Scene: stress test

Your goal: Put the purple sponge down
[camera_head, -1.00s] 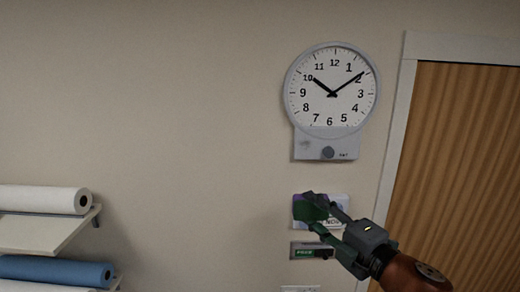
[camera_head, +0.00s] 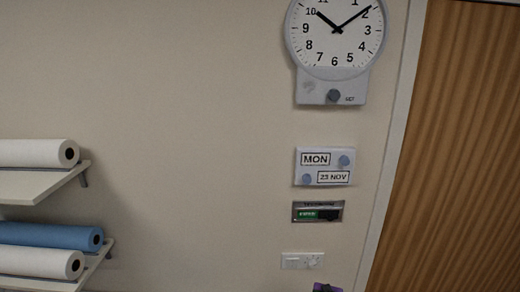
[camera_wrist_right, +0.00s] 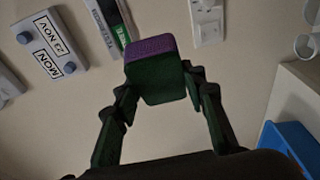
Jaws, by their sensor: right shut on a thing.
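The purple sponge (camera_wrist_right: 150,48) is a small block in the right wrist view, purple on one face and dark green on the face towards the camera. My right gripper (camera_wrist_right: 161,88) is shut on it, with one dark finger at each side. My right gripper is mostly below that picture. My left gripper is in neither view. No surface shows directly under the sponge.
A wall clock (camera_head: 335,35), a date board (camera_head: 324,167), a small sign (camera_head: 317,211) and a switch plate (camera_head: 302,261) are on the wall. A wooden door (camera_head: 460,150) is at right. Shelves with paper rolls (camera_head: 45,236) are at left. A blue object (camera_wrist_right: 290,145) shows at lower right.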

